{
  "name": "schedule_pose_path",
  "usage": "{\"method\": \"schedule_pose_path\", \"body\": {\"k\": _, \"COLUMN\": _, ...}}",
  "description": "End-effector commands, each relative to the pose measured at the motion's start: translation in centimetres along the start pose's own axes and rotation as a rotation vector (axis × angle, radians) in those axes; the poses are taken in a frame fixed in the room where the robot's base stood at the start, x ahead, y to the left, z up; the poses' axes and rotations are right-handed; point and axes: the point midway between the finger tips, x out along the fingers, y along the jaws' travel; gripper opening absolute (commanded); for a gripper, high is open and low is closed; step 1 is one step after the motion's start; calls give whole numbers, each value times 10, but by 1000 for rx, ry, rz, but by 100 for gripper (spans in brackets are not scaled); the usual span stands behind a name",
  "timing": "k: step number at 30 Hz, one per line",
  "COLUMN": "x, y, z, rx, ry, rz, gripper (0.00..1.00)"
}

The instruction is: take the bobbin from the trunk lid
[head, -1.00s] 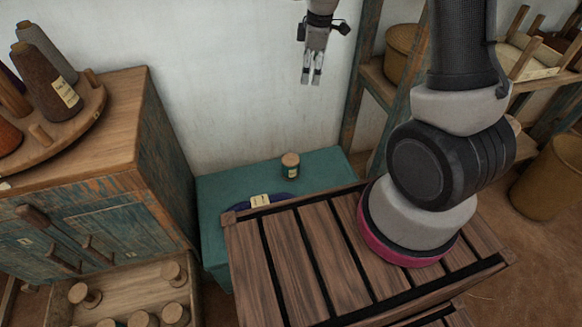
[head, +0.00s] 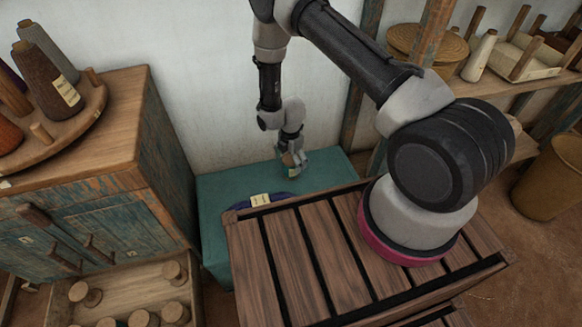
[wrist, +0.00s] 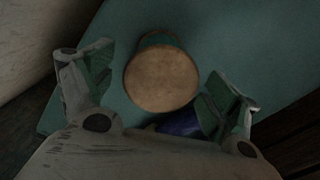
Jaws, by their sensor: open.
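The bobbin stands upright on the teal trunk lid (head: 232,195). In the wrist view the bobbin (wrist: 161,79) shows its round wooden top, with a little green below its rim. My gripper (head: 293,165) is low over the lid, at the bobbin, and hides most of it in the head view. In the wrist view my gripper (wrist: 160,95) is open, with one finger on each side of the bobbin and visible gaps between. Whether the fingertips reach down beside its body I cannot tell.
A dark blue item with a pale label (head: 261,200) lies on the lid, left of the bobbin. A slatted wooden crate (head: 300,255) stands in front. A cabinet (head: 100,180) with yarn cones is at left. The white wall is close behind the lid.

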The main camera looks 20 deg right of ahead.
Motion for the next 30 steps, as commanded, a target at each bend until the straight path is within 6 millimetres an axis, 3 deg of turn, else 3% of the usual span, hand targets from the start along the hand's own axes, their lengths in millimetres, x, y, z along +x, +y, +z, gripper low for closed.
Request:
{"method": "schedule_pose_path", "body": {"k": 6, "x": 32, "y": 0, "z": 1, "rx": 1, "ry": 0, "rz": -1, "gripper": 89}}
{"method": "schedule_pose_path", "body": {"k": 14, "x": 36, "y": 0, "z": 1, "rx": 2, "ry": 0, "rz": 1, "gripper": 89}}
{"method": "schedule_pose_path", "body": {"k": 23, "x": 35, "y": 0, "z": 1, "rx": 2, "ry": 0, "rz": 0, "gripper": 38}}
{"method": "schedule_pose_path", "body": {"k": 30, "x": 35, "y": 0, "z": 1, "rx": 2, "ry": 0, "rz": 0, "gripper": 36}}
